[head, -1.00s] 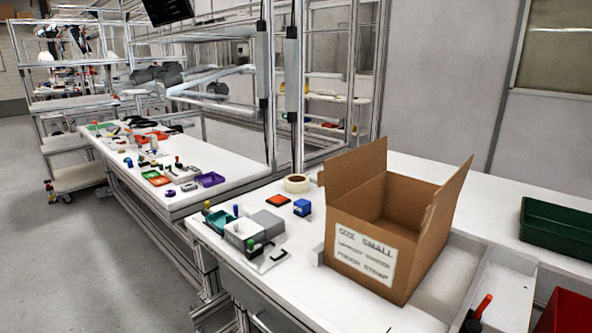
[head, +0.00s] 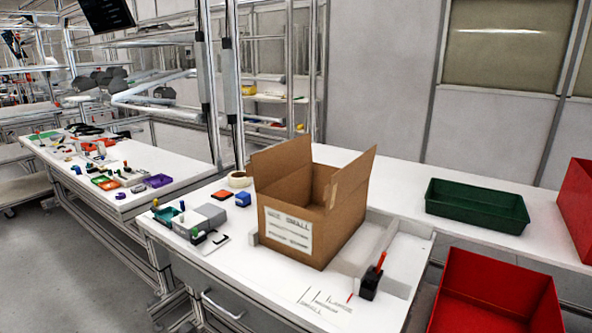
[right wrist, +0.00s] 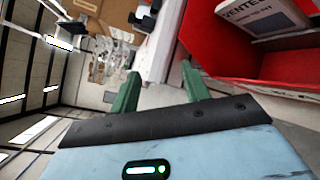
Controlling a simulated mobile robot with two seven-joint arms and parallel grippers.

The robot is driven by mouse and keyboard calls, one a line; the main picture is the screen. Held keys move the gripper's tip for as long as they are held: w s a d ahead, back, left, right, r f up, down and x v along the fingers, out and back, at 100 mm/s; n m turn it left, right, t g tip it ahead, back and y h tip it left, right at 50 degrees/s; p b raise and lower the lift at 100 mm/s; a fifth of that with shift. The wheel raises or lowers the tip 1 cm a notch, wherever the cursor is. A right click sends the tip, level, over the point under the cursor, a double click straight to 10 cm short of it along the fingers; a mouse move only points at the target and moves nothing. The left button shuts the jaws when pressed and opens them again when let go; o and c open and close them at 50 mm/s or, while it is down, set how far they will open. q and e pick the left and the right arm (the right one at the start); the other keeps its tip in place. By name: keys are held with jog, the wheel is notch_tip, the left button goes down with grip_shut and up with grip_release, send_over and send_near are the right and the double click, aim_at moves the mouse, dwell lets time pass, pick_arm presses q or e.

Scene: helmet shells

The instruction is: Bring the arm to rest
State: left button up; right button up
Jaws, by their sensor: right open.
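In the right wrist view my right gripper (right wrist: 158,88) is open, its two green fingers apart with nothing between them. It is clear of the table, with a red bin (right wrist: 240,68) at the right of that view. Neither gripper shows in the head view. An open cardboard box (head: 290,245) labelled small stands on the white workbench (head: 240,272) in the head view. I cannot see inside the box's bottom.
A green tray (head: 478,205) lies on the back bench. Red bins (head: 495,295) stand at the right. Small parts, a tape roll (head: 240,179) and a blue block (head: 243,199) lie left of the box. A black red-tipped tool (head: 371,281) stands at its right.

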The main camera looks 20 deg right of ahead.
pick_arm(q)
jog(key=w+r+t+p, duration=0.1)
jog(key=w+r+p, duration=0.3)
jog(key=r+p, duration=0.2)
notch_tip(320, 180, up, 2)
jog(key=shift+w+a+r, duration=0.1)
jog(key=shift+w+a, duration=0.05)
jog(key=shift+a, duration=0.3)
pick_arm(e)
jog(key=s+a+f+m+g, duration=0.4)
jog(key=s+a+m, duration=0.5)
jog(key=m, duration=0.3)
jog(key=s+a+f+m+g, duration=0.3)
jog(key=s+a+f+m, duration=0.3)
jog(key=s+a+m, duration=0.3)
jog(key=s+m, duration=0.3)
jog(key=shift+s+a+f+m+g, duration=0.2)
jog(key=shift+f+m+g, duration=0.1)
jog(key=shift+f+g, duration=0.1)
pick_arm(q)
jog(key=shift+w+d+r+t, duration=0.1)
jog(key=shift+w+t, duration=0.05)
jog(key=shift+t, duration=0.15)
pick_arm(e)
jog(key=shift+w+r, duration=0.1)
